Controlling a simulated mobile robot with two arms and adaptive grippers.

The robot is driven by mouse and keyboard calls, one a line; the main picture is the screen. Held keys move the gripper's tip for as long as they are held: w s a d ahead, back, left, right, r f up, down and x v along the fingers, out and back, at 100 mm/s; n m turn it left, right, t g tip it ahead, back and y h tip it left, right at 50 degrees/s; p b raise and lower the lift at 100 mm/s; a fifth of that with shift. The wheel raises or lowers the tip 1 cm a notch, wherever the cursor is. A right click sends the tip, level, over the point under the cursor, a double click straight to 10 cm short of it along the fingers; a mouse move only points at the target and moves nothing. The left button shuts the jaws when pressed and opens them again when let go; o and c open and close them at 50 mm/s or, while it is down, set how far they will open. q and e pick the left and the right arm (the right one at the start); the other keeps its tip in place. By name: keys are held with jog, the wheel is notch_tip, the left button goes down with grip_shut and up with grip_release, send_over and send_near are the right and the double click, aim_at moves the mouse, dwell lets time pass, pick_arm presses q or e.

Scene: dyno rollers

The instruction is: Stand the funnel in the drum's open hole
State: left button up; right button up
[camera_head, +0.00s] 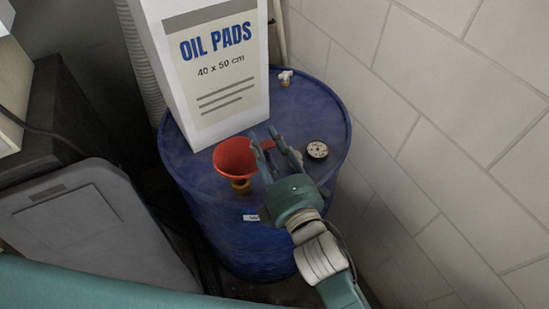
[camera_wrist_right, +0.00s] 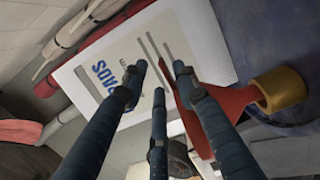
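The red funnel (camera_head: 238,157) is upright at the front of the blue drum's (camera_head: 190,165) top, mouth up, with a brass-coloured lower end (camera_head: 240,186). Whether that end sits in a hole or just above the top cannot be told; no open hole shows. My right gripper (camera_head: 267,132) is just right of the bowl, its straight fingers spread apart around a red tab of the funnel. In the right wrist view the fingers (camera_wrist_right: 159,75) are apart, with the funnel (camera_wrist_right: 232,99) beside and partly behind them; no firm contact shows. My left gripper is not in view.
A tall white OIL PADS box (camera_head: 240,100) stands on the drum's back left. A round dial-like cap (camera_head: 317,149) and a small white-topped fitting (camera_head: 285,77) are on the top's right side. A block wall (camera_head: 440,120) is close right; a grey lidded bin (camera_head: 90,225) stands left.

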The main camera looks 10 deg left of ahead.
jog(key=v, duration=1.1)
jog(key=w+d+f+m+g+h, duration=0.2)
jog(key=d+f+m+g+h, duration=0.35)
jog(key=d+f+m, duration=0.75)
jog(key=s+d+f+m+g+h, duration=0.1)
jog(key=s+d+f+m+g, duration=0.3)
jog(key=s, duration=0.3)
jog(key=s+d+f+m+g+h, duration=0.2)
jog(key=s+d+f+m+g, duration=0.1)
jog(key=s+d+f+m, duration=0.25)
jog(key=s+f+n+g, duration=0.1)
jog(key=s+f, duration=0.2)
jog(key=f, duration=2.2)
jog(key=s+d+f+g, duration=0.1)
jog(key=s+d+f, duration=0.2)
jog(key=s+f, duration=1.2)
jog(key=s, duration=0.2)
jog(key=shift+s+d+f, duration=0.15)
jog(key=shift+s+f, duration=0.15)
jog(key=shift+f, duration=0.1)
